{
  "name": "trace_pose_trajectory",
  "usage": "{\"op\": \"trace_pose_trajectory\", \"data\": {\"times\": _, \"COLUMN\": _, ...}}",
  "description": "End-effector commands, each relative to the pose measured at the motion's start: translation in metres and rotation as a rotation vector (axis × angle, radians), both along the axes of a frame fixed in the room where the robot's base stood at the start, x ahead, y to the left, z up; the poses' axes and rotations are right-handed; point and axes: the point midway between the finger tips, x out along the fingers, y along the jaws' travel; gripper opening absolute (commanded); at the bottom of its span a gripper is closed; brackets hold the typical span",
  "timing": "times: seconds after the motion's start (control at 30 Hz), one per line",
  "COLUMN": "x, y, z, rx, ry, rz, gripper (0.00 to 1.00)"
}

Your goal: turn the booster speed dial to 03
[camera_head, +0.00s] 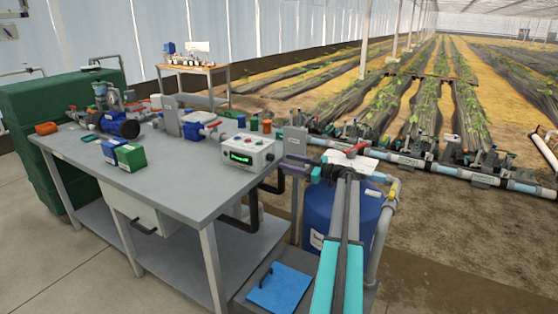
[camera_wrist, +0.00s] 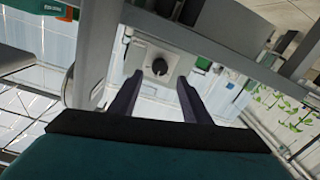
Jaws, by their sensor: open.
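In the wrist view a round black dial (camera_wrist: 160,67) sits on a pale grey plate (camera_wrist: 145,50). A small pointer mark may show on it, but no numbers can be read. My gripper (camera_wrist: 158,92) is open. Its two dark fingers point toward the dial from either side below it in the picture, with nothing between them and an apparent gap to the knob. In the head view my gripper (camera_head: 299,163) is at the right end of the bench, beside an upright grey panel (camera_head: 295,138). I cannot make out the dial's face there.
A white control box (camera_head: 240,153) with a lit green display stands on the grey bench (camera_head: 175,185), left of my gripper. A blue tank (camera_head: 318,215) with pipes stands below my arm. Green and blue boxes (camera_head: 123,154) lie farther left.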

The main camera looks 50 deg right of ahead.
Motion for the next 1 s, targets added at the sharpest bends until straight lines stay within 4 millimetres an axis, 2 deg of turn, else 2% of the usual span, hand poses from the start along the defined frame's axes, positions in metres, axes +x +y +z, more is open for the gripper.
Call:
{"op": "trace_pose_trajectory", "data": {"times": 0.2, "x": 0.030, "y": 0.009, "z": 0.000, "rx": 0.000, "ry": 0.000, "rz": 0.001, "gripper": 0.44}}
{"op": "trace_pose_trajectory", "data": {"times": 0.4, "x": 0.048, "y": 0.013, "z": 0.000, "rx": 0.000, "ry": 0.000, "rz": 0.000, "gripper": 0.44}}
{"op": "trace_pose_trajectory", "data": {"times": 0.83, "x": 0.053, "y": 0.015, "z": 0.000, "rx": 0.000, "ry": 0.001, "rz": -0.002, "gripper": 0.44}}
{"op": "trace_pose_trajectory", "data": {"times": 1.0, "x": 0.053, "y": 0.015, "z": 0.000, "rx": 0.000, "ry": 0.001, "rz": -0.002, "gripper": 0.15}}
